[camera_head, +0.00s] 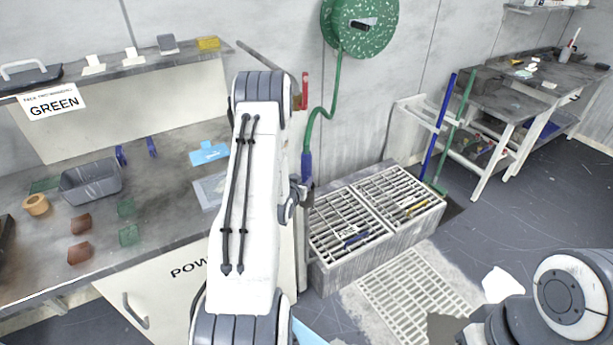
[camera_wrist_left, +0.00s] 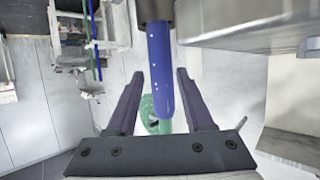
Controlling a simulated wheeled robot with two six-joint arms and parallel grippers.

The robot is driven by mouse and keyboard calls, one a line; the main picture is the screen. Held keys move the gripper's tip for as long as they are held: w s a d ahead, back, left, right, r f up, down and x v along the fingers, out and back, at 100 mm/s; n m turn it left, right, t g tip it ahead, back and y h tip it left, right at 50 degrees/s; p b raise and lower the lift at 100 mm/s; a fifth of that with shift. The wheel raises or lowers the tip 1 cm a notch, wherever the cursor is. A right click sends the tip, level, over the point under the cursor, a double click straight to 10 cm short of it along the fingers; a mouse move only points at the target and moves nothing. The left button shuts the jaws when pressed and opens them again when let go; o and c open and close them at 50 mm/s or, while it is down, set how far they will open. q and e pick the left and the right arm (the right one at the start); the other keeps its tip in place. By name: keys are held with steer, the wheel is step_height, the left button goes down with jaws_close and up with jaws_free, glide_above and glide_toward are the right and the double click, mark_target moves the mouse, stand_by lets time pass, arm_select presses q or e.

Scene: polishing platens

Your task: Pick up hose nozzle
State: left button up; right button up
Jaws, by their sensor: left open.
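The hose nozzle (camera_head: 306,166) is blue and hangs nearly upright at the end of the green hose, just right of my left arm in the head view. In the left wrist view the nozzle (camera_wrist_left: 160,65) lies between the two dark fingers of my left gripper (camera_wrist_left: 158,80). The fingers are open, with a gap visible on each side of it. A dark grey end of the nozzle shows at the top of that view. In the head view my left gripper (camera_head: 299,194) is mostly hidden behind my arm. My right gripper is out of view.
A green hose reel (camera_head: 360,27) is on the wall. A basin with grates (camera_head: 345,257) stands below the nozzle. The left bench (camera_head: 110,263) holds a grey bin (camera_head: 90,183) and small blocks. A blue pole (camera_head: 438,127) leans by a side rack at right.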

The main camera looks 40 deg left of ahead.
mark_target(305, 175)
arm_select(q)
steer(key=p+x, duration=0.1)
steer(key=x, duration=0.4)
steer(key=shift+a, duration=0.1)
jaws_close()
